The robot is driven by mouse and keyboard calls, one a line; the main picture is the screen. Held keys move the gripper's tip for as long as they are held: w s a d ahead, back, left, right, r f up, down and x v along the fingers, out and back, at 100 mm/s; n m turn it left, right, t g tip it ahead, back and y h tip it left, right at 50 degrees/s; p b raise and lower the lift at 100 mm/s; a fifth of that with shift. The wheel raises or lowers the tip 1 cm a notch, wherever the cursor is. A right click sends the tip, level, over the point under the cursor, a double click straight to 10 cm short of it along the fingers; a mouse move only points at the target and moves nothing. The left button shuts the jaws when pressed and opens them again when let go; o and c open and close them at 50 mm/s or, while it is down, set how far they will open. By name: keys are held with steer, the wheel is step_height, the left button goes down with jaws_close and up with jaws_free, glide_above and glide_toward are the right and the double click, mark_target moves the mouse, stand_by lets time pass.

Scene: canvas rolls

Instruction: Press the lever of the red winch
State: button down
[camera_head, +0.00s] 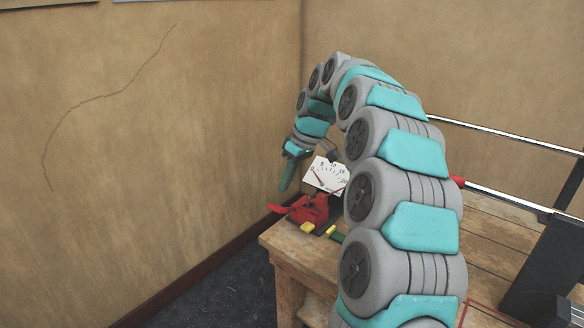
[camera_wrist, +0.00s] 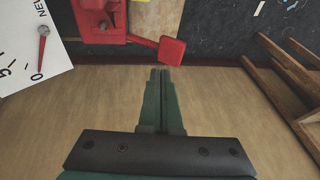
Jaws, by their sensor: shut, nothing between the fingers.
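The red winch (camera_head: 312,212) sits at the left end of the wooden bench. Its red lever (camera_head: 279,209) sticks out to the left past the bench edge. In the wrist view the winch body (camera_wrist: 98,22) is at the top, and an arm runs from it to the lever's square red pad (camera_wrist: 172,50). My gripper (camera_head: 284,188) points down above the lever, with a small gap between them. In the wrist view my gripper (camera_wrist: 160,72) is shut and empty, its fingertips just below the pad in the picture.
A white dial gauge (camera_head: 325,176) with a red needle stands behind the winch and also shows in the wrist view (camera_wrist: 33,48). The wooden bench (camera_head: 290,250) is below. A tan wall (camera_head: 150,150) is close on the left. Metal rails (camera_head: 500,136) run at the right.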

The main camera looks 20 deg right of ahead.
mark_target(276, 209)
steer(key=shift+s+a+f, duration=0.2)
steer(key=shift+a+f, duration=0.05)
steer(key=shift+f, duration=0.25)
steer(key=shift+s+a+f, duration=0.2)
steer(key=shift+f, duration=0.35)
steer(key=shift+s+a+f, duration=0.2)
steer(key=shift+a+f, duration=0.05)
steer(key=shift+f, duration=0.25)
steer(key=shift+s+a+f+t+h+b, duration=0.4)
steer(key=shift+a+f+t+h+b, duration=0.1)
steer(key=shift+f+h+b, duration=0.25)
steer(key=shift+s+a+f+t+h+b, duration=0.4)
steer(key=shift+a+f+t+h+b, duration=0.2)
steer(key=shift+b, duration=0.25)
steer(key=shift+s+a+f+n+t+h+b, duration=0.2)
steer(key=shift+a+f+n+t+h+b, duration=0.1)
steer(key=shift+f+t+h+b, duration=0.4)
steer(key=shift+s+a+f+n+t+h+b, duration=0.25)
steer(key=shift+f+t+h+b, duration=0.2)
steer(key=shift+f+h, duration=0.3)
steer(key=shift+f, duration=0.1)
